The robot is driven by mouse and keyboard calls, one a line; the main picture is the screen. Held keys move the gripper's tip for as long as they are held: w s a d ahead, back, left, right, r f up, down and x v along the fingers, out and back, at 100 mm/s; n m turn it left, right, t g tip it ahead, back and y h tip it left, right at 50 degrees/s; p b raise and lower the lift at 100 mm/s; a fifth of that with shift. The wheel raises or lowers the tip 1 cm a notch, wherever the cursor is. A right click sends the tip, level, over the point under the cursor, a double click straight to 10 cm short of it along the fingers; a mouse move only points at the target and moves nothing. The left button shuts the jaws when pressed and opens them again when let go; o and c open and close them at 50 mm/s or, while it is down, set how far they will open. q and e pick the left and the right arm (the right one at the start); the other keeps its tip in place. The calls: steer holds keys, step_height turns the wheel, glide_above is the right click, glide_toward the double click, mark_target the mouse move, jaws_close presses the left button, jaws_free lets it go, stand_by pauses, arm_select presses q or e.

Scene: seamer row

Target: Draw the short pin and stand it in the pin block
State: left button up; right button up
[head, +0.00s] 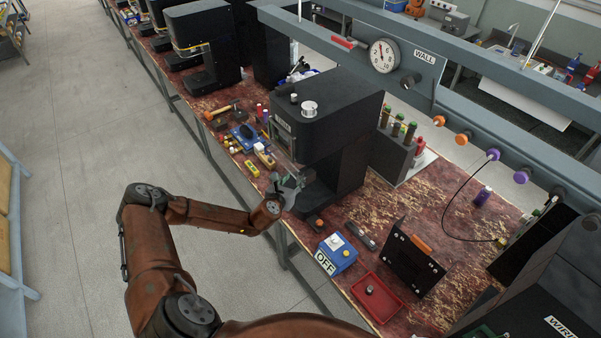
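My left gripper (291,186) is at the front of the black seamer machine (335,125), low beside its open throat, above the bench edge. It is small and dark here, so I cannot tell if its fingers are apart or hold anything. I cannot pick out the short pin for certain. A dark block (393,153) behind the machine has several upright green- and orange-topped pieces in it. A small dark block with an orange top (316,224) sits on the bench right of the gripper. I cannot tell which one is the pin block. My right gripper is not in view.
A blue OFF box (337,256), a red tray (391,308) with a small metal piece, and a black upright plate (413,262) stand on the worn red bench. Tools and a hammer (221,111) lie left of the machine. A gauge rail (420,75) runs behind.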

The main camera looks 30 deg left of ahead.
mark_target(300, 174)
arm_select(q)
steer(key=shift+w+f, duration=0.25)
steer(key=shift+w, duration=0.25)
steer(key=shift+w+a+f, duration=0.1)
steer(key=shift+w+f, duration=0.05)
steer(key=shift+w, duration=0.4)
steer(key=p+x, duration=0.1)
steer(key=x, duration=0.1)
steer(key=p+x, duration=0.1)
steer(key=x, duration=0.1)
steer(key=shift+d, duration=0.25)
steer(key=shift+w+a+f, duration=0.1)
steer(key=shift+w+f, duration=0.05)
steer(key=shift+w, duration=0.2)
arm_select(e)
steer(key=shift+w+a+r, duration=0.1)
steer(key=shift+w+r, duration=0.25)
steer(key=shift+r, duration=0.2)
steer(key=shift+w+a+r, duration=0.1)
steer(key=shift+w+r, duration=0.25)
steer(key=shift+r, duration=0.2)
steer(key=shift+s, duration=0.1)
arm_select(q)
steer(key=shift+c, duration=0.4)
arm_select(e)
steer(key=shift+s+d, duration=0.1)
